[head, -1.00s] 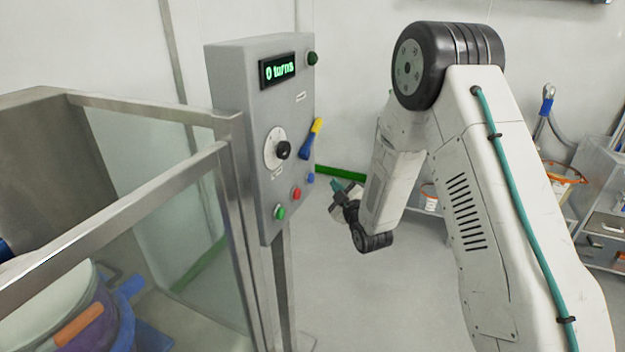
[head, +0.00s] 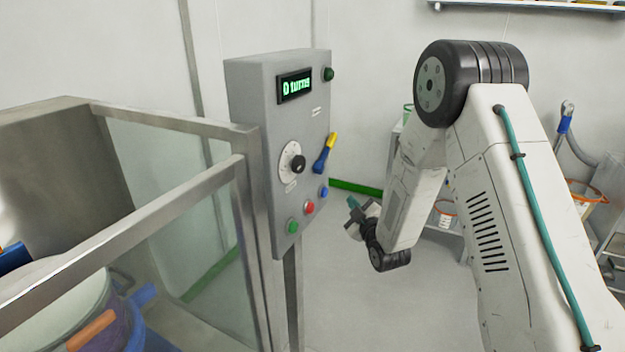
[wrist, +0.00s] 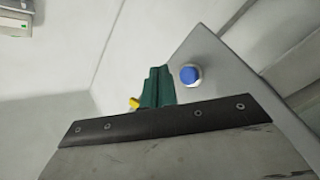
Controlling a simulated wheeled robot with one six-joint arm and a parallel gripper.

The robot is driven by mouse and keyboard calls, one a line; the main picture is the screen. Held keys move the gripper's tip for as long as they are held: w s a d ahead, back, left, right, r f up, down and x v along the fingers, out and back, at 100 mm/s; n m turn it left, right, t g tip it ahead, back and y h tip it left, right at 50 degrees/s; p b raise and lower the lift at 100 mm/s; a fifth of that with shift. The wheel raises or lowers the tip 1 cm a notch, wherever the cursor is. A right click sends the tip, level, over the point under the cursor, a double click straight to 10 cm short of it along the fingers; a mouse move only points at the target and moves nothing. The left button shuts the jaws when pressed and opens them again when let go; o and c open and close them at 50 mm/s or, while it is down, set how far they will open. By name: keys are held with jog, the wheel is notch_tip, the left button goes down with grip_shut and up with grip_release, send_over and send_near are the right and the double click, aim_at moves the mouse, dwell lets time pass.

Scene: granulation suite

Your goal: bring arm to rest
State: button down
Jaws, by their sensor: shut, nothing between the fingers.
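My arm reaches up from the lower right in the head view and bends down at the elbow. My gripper (head: 354,204) hangs at its end, to the right of the grey control box (head: 262,150) and apart from it in that picture. In the wrist view the green fingertips (wrist: 158,88) are together with nothing between them. The blue button (wrist: 190,75) shows just right of the fingertips there. In the head view the box carries a display (head: 295,86), a dial (head: 293,163), a blue and yellow handle (head: 325,153), and green (head: 292,226) and red (head: 309,208) buttons.
A metal-framed clear guard (head: 175,215) stands at the left, with a drum (head: 60,300) behind it. Shelving with a white bucket (head: 446,214) stands behind my arm. A wall shelf (head: 530,6) is at the upper right. The floor (head: 350,300) below my gripper looks clear.

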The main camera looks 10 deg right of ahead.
notch_tip(320, 180, down, 9)
jog(key=s+m+g+h, duration=0.1)
jog(key=s+m+g, duration=0.2)
jog(key=g, duration=0.2)
jog(key=s+d+m+g+h, duration=0.1)
jog(key=s+d+m+g, duration=0.1)
jog(key=s+g, duration=0.45)
jog(key=s+r+m+g, duration=0.2)
jog(key=s+r+m, duration=0.1)
jog(key=s+r, duration=1.1)
jog(key=s+r+m+g, duration=0.3)
jog(key=s+r, duration=1.1)
jog(key=s, duration=0.9)
jog(key=shift+h, duration=0.3)
jog(key=shift+s+g, duration=0.1)
jog(key=shift+g, duration=0.15)
